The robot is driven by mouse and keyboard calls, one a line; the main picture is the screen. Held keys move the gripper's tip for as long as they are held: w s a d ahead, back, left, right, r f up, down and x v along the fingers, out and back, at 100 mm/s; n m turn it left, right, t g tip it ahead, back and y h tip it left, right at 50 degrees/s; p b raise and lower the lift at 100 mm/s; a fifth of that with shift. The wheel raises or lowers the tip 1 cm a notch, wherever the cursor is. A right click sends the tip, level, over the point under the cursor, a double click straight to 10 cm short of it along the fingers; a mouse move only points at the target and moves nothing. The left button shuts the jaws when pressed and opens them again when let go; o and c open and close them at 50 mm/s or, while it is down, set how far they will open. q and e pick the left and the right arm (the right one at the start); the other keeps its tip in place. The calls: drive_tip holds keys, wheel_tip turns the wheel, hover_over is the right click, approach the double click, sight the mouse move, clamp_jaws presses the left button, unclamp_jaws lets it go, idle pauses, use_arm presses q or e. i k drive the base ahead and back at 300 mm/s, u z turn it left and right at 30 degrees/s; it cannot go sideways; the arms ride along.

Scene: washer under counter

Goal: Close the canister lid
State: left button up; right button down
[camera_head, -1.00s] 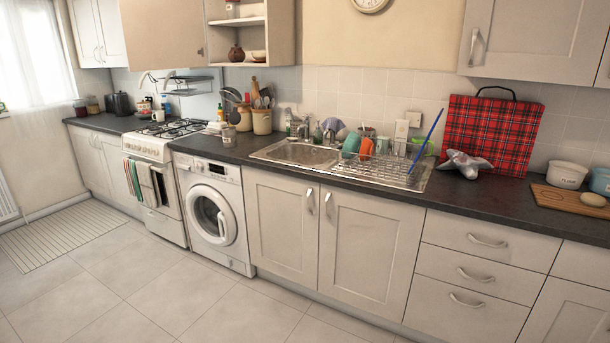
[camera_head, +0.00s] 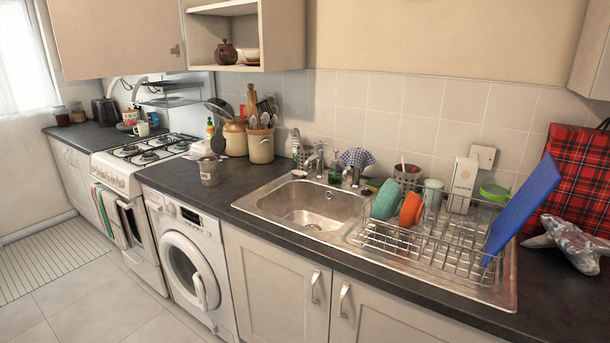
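A small grey metal canister (camera_head: 209,171) stands upright on the dark counter above the washing machine, left of the sink. A dark round disc (camera_head: 218,144) stands up at its back edge and looks like its raised lid; whether it is joined to the canister is too small to tell. Neither of my grippers is in view.
Behind the canister stand a brown-and-cream jar (camera_head: 235,138) and a utensil crock (camera_head: 260,146). The sink (camera_head: 305,203) and a dish rack (camera_head: 425,240) are to the right, the gas hob (camera_head: 150,148) to the left. The counter front near the canister is clear.

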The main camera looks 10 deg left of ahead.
sight(219, 144)
drive_tip(key=u, duration=0.45)
drive_tip(key=i, duration=1.45)
drive_tip(key=u, duration=0.6)
